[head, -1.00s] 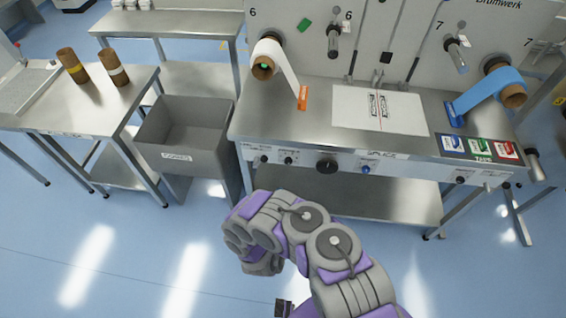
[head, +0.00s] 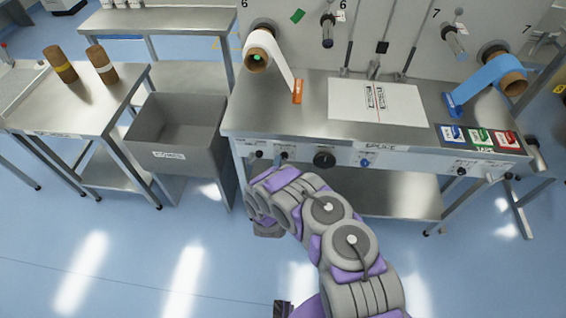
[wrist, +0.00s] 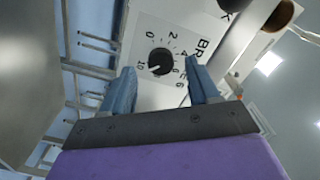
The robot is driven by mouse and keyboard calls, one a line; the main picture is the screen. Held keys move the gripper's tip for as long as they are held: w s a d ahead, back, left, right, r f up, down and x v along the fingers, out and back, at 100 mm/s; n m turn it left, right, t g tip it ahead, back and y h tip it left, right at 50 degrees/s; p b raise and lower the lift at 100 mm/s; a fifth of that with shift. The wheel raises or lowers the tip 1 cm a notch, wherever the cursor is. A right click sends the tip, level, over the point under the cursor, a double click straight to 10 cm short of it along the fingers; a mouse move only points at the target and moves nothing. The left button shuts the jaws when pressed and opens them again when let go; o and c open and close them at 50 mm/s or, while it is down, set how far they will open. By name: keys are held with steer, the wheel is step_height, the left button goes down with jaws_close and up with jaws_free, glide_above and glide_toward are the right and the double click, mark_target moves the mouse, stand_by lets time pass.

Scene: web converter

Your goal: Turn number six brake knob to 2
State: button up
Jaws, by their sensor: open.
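A round black knob (wrist: 160,62) sits on a pale panel in the wrist view, inside a printed number scale and beside lettering that starts "BR". A small light mark shows on its lower left side, near the 10, but its exact reading is hard to tell. My gripper (wrist: 159,68) is open and empty, with one blue-grey finger on each side of the knob in the picture. Whether the fingers touch it cannot be told. In the head view, small knobs (head: 259,154) line the left of the machine's front panel, just above my arm's far end; the gripper's fingers are hidden there.
The steel machine table (head: 310,117) carries a white roll (head: 262,45) and a blue roll (head: 500,75). A larger black knob (head: 324,159) is on the same front panel. A grey bin (head: 172,135) and a side table (head: 95,95) stand left.

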mark_target(284, 158)
steer(key=shift+w+d+b, duration=0.15)
steer(key=shift+w+b, duration=0.2)
steer(key=shift+w, duration=1.45)
steer(key=shift+c, duration=0.2)
steer(key=c, duration=1)
steer(key=shift+s, duration=0.1)
